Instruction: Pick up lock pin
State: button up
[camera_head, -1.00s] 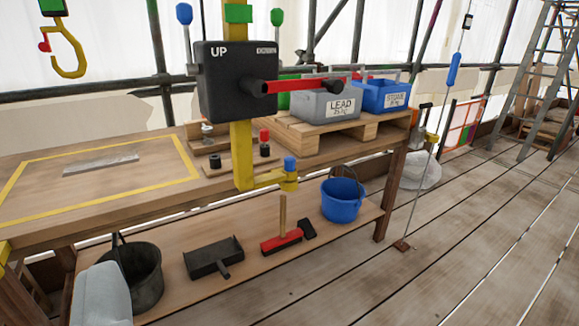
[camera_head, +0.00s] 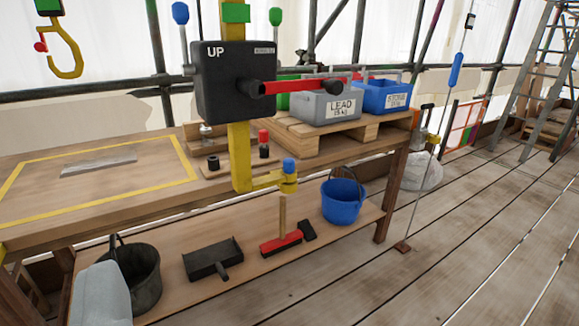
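I cannot tell for certain which item is the lock pin. A small black piece with a red top (camera_head: 263,143) stands upright on a small wooden board (camera_head: 228,168) on the workbench. A short black cylinder (camera_head: 213,162) stands to its left on the same board. A blue-topped piece (camera_head: 289,166) sits in the yellow bracket (camera_head: 268,181) at the foot of a yellow post, in front of the bench. The post carries a black box marked UP (camera_head: 235,75) with a red lever (camera_head: 295,88).
The workbench (camera_head: 90,210) carries a pallet (camera_head: 340,136) with grey (camera_head: 325,105) and blue (camera_head: 383,97) weight boxes. A dark bucket (camera_head: 137,280), dustpan (camera_head: 211,261), red-headed brush (camera_head: 282,243) and blue bucket (camera_head: 342,201) are on its shelf. A yellow hook (camera_head: 66,55) hangs left.

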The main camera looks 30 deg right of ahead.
aim_at(288, 163)
jog(key=i+l+u, duration=0.1)
jog(key=i+l, duration=0.15)
jog(key=l, duration=0.55)
jog(key=i+l+u, duration=0.15)
jog(key=l, duration=0.65)
jog(key=i+l+u, duration=0.1)
jog(key=i+l, duration=0.15)
jog(key=l, duration=0.6)
jog(key=i+l+u, duration=0.15)
jog(key=l, duration=0.7)
jog(key=i+l+u, duration=0.1)
jog(key=l, duration=0.8)
jog(key=i+l+u, duration=0.15)
jog(key=l, duration=0.7)
jog(key=k, duration=0.05)
